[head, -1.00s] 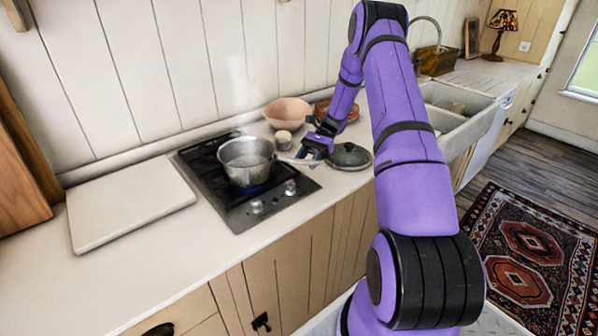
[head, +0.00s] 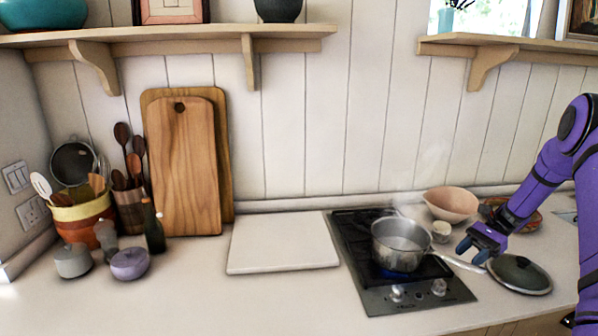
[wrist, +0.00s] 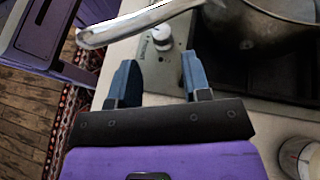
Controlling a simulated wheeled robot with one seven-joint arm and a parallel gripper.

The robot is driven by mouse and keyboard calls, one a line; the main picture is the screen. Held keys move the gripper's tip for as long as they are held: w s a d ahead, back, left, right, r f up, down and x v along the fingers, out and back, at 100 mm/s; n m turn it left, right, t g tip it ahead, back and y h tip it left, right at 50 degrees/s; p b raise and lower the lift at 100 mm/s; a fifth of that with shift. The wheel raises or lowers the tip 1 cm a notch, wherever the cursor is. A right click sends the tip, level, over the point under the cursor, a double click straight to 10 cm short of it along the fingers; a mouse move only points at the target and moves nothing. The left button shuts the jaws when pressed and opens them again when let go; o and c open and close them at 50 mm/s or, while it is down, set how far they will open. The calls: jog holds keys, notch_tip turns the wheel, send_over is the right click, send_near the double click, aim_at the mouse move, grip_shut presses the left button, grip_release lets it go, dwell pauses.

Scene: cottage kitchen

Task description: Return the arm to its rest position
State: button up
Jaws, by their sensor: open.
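My gripper (head: 480,245) is open, with its fingers close to the end of the steel saucepan's long handle (head: 458,263). The saucepan (head: 398,245) stands upright on the black hob and steam rises from it. In the wrist view, the two blue fingers (wrist: 161,82) are apart with nothing between them. The pan handle (wrist: 135,24) passes beyond the fingertips there, and whether it touches them is not clear. My purple arm comes in from the right edge of the head view.
The hob (head: 365,285) shows a blue flame under the pan. A dark lid (head: 520,274) lies right of my gripper. A small cup (head: 441,232) and a pink bowl (head: 452,203) stand behind. A pale board (head: 283,243) lies left. Shelves (head: 180,38) hang above.

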jog(key=s+a+r+n+t+h, duration=0.1)
jog(key=s+a+r+n+h, duration=0.15)
jog(key=a+r, duration=0.4)
jog(key=s+a+r+n+h, duration=0.2)
jog(key=s+a+r+h, duration=0.15)
jog(key=r, duration=0.55)
jog(key=s+a+r+n+t+h, duration=0.1)
jog(key=s+a+r+n+h, duration=0.15)
jog(key=a+r, duration=0.4)
jog(key=s+a+r+n+t+h, duration=0.1)
jog(key=s+a+r+n+t, duration=0.1)
jog(key=s, duration=0.5)
jog(key=s+a+r+n+t+h, duration=0.1)
jog(key=s+r+n+t, duration=0.1)
jog(key=s, duration=0.5)
jog(key=s+a+r+n+t+h, duration=0.1)
jog(key=s+a+r+n+t, duration=0.1)
jog(key=s, duration=0.5)
notch_tip(320, 180, up, 2)
jog(key=shift+s+a+r+n+t+h, duration=0.15)
jog(key=shift+s+a+n+t+h, duration=0.2)
jog(key=shift+n+t, duration=0.25)
